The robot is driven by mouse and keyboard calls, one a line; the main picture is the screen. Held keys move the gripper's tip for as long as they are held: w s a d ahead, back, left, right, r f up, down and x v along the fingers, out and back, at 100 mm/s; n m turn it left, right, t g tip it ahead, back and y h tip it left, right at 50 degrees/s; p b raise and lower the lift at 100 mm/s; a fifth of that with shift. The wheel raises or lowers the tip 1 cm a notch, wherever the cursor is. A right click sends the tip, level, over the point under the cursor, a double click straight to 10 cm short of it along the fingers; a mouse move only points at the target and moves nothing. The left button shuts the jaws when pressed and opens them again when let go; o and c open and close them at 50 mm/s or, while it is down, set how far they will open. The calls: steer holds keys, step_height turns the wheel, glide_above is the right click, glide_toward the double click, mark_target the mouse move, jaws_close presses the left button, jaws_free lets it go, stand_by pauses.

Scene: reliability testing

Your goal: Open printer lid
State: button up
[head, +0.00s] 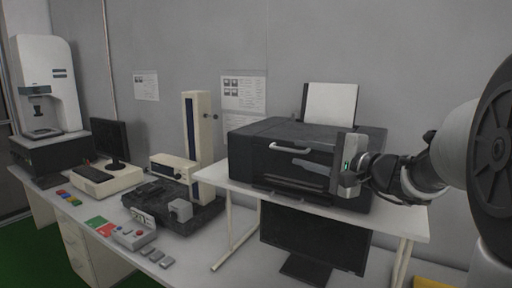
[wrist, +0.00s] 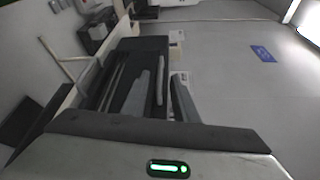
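The black printer (head: 262,150) sits on a white raised shelf, its lid (head: 300,130) down. A pale handle (head: 290,148) runs along the lid's front edge. My gripper (head: 300,163) reaches in from the right, with its fingers pointing left just in front of the printer and a little below the handle. In the wrist view my gripper (wrist: 162,88) has its two fingers apart, and the pale handle (wrist: 160,80) shows between them in the picture. I cannot tell whether they touch it. The printer (wrist: 143,46) fills the area beyond the fingers.
White paper (head: 331,104) stands up behind the printer. A dark monitor (head: 315,240) is under the shelf (head: 408,217). A cream column device (head: 198,140) stands left of the printer. A control box (head: 133,236) sits on the desk. The wall is close behind.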

mark_target(290, 150)
steer(key=x, duration=0.6)
steer(key=shift+w+p, duration=0.1)
steer(key=shift+p, duration=0.3)
steer(key=shift+c, duration=0.4)
jaws_close()
stand_by(0.6)
